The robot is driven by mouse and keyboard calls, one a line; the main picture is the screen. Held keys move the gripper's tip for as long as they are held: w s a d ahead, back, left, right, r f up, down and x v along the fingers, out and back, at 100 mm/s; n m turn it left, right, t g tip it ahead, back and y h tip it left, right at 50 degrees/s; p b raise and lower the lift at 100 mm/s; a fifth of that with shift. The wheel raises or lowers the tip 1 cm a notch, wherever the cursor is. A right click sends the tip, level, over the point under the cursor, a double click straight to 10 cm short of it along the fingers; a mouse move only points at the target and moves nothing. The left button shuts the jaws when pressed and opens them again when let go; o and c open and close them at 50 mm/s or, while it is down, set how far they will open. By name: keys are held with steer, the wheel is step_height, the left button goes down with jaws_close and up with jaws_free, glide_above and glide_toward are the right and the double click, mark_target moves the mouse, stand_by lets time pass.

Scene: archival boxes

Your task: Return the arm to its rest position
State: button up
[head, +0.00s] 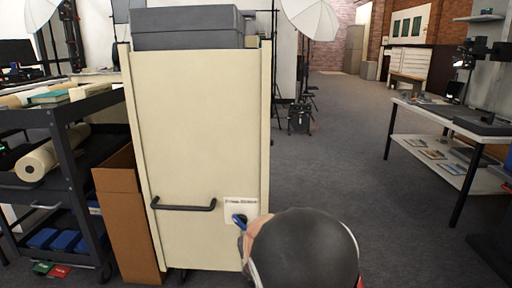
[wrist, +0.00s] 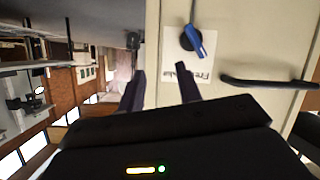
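My gripper (wrist: 162,82) is open, its two dark fingers apart with nothing between them. It is in front of the edge of a cream cabinet (wrist: 235,45), which also stands upright in the head view (head: 200,120). A blue key or knob (wrist: 195,40) sits on a dark round lock over a white label on the cabinet; it shows in the head view too (head: 239,221). The fingertips are near the label; I cannot tell the exact gap. In the head view my dark rounded arm link is at the bottom centre and hides the gripper.
The cabinet has a black bar handle (head: 183,204) and grey boxes (head: 187,27) on top. A brown carton (head: 127,215) and a dark shelf cart (head: 62,115) stand to its left. A white-topped table (head: 450,118) stands at right.

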steer(key=s+d+r+m+g+y+p, duration=0.25)
steer(key=s+d+r, duration=0.25)
steer(key=s+r, duration=0.45)
steer(key=s+d+r+g+p, duration=0.1)
steer(key=s+d+r, duration=0.2)
steer(key=s, duration=0.5)
steer(key=s+d+r+g+h+p, duration=0.1)
steer(key=s+d+r+g+p, duration=0.1)
steer(key=s, duration=0.7)
steer(key=s+d+r+g+h+p, duration=0.1)
steer(key=s+d+r, duration=0.3)
steer(key=s, duration=0.5)
steer(key=shift+d+r+m+g+p, duration=0.2)
steer(key=shift+d+m+g+p, duration=0.15)
steer(key=shift+g+p, duration=0.4)
